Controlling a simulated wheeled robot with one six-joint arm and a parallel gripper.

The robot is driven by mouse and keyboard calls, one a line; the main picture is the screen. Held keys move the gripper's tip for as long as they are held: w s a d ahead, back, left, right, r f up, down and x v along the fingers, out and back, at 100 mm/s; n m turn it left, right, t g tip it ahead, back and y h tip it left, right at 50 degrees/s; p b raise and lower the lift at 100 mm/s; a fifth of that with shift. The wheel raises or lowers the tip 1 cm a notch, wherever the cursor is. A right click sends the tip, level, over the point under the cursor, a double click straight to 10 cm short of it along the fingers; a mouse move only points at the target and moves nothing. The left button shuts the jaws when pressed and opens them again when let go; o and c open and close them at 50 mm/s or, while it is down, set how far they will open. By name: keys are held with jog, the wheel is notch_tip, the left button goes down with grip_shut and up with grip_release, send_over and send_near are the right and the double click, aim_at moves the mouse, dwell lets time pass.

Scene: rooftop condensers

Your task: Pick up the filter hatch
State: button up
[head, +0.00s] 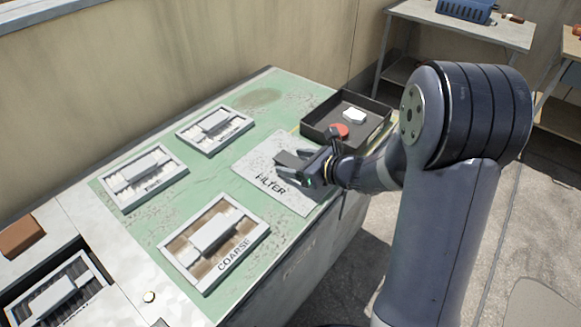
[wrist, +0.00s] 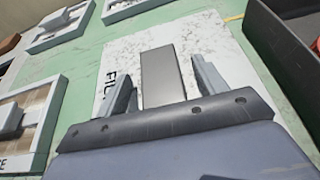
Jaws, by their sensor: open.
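The filter hatch (head: 259,168) is a flat, pale, speckled plate marked FILTER, lying on the green bench top. Its grey bar handle (wrist: 160,74) stands out in the wrist view, where the plate (wrist: 226,62) spreads around it. My gripper (head: 296,168) is over the hatch's right part in the head view. In the wrist view my gripper's two fingers (wrist: 163,72) are open, one on each side of the handle, with gaps showing. How far down the fingers reach beside the handle is hard to tell. My gripper partly hides the handle in the head view.
A framed hatch marked COARSE (head: 250,245) lies left of the filter hatch. Two more framed hatches (head: 128,203) (head: 240,130) lie behind. A dark tray (head: 317,131) with a red disc and a white piece stands close to my gripper, at the bench's right end.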

jog(key=shift+w+a, duration=0.1)
jog(key=c, duration=1.3)
